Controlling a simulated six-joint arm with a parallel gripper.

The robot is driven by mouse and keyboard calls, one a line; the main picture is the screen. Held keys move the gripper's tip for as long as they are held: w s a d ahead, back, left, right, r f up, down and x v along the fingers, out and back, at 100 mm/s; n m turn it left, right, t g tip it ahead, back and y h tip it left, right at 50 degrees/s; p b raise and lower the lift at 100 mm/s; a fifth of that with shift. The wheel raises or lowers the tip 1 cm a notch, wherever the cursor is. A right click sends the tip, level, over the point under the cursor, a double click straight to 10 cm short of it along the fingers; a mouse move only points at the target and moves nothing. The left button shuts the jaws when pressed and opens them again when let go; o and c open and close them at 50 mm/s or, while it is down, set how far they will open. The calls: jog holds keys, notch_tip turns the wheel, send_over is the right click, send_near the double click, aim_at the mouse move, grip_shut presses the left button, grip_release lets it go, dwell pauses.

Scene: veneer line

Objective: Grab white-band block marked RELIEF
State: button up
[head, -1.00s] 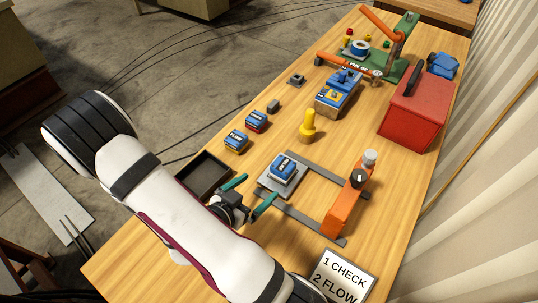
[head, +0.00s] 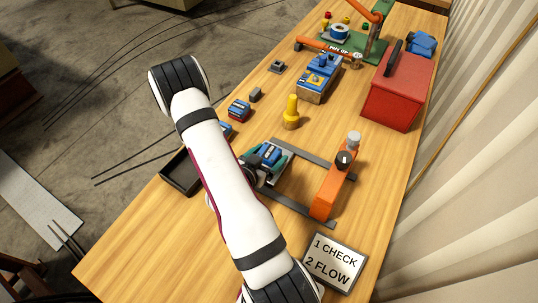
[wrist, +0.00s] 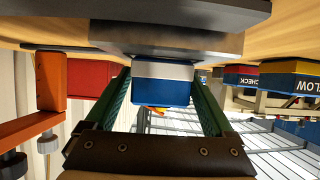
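The white-band block (wrist: 163,82) is blue with a white band and sits on a grey metal plate (wrist: 180,42) in the upside-down wrist view. In the head view the block (head: 270,155) shows only partly beside my arm, and its lettering cannot be read. My gripper (wrist: 163,95) has its two green fingers on either side of the block. The gripper (head: 267,158) also shows low over the plate in the head view. The fingers look spread, with thin gaps at the block's sides; I see no clear grip.
A red-band block (head: 238,110) marked CHECK in the wrist view and a yellow-band FLOW block (wrist: 302,82) stand nearby. A black tray (head: 180,173) is left of my arm. An orange clamp post (head: 328,192) stands right. A yellow peg (head: 291,113) is behind.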

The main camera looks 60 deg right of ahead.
grip_shut()
dwell(0.3)
